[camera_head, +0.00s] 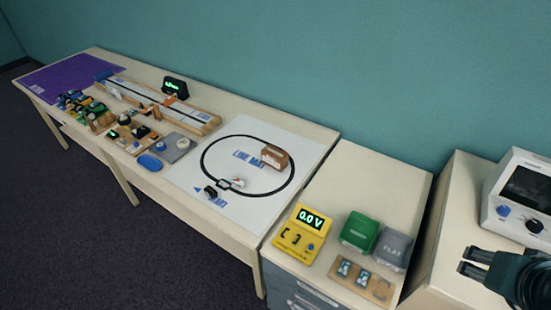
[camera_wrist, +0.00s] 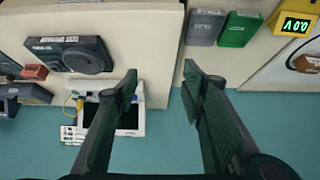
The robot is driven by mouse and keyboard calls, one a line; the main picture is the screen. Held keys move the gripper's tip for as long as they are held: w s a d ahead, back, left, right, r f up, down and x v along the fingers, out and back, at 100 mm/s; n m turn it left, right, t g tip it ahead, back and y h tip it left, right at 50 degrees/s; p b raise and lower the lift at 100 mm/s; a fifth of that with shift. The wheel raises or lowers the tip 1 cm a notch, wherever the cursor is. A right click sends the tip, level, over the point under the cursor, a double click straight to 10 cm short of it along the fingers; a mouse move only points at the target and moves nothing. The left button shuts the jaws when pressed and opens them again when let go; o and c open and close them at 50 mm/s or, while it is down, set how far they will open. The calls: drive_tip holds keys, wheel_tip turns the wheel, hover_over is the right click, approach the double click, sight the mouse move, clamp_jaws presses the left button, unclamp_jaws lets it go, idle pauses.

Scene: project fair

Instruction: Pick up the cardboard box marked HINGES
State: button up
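A small brown cardboard box (camera_head: 274,157) sits on the white track mat, at the right part of the black loop line. Its marking is too small to read. A brown block that looks like the same box shows at the right edge of the wrist view (camera_wrist: 306,64). My gripper (camera_head: 465,260) is at the lower right of the head view, far from the box. In the wrist view my gripper (camera_wrist: 160,78) is open, with its two fingers apart and nothing between them.
The white mat (camera_head: 180,176) lies on the long table. A cabinet between holds a yellow meter (camera_head: 298,237), a green box (camera_head: 360,231), a grey box (camera_head: 393,247) and a wooden board (camera_head: 361,281). A white instrument (camera_head: 515,205) stands near my gripper.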

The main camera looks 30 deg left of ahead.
idle(0.3)
drive_tip(key=o, duration=0.4)
drive_tip(key=shift+c, duration=0.2)
drive_tip(key=shift+r, duration=0.1)
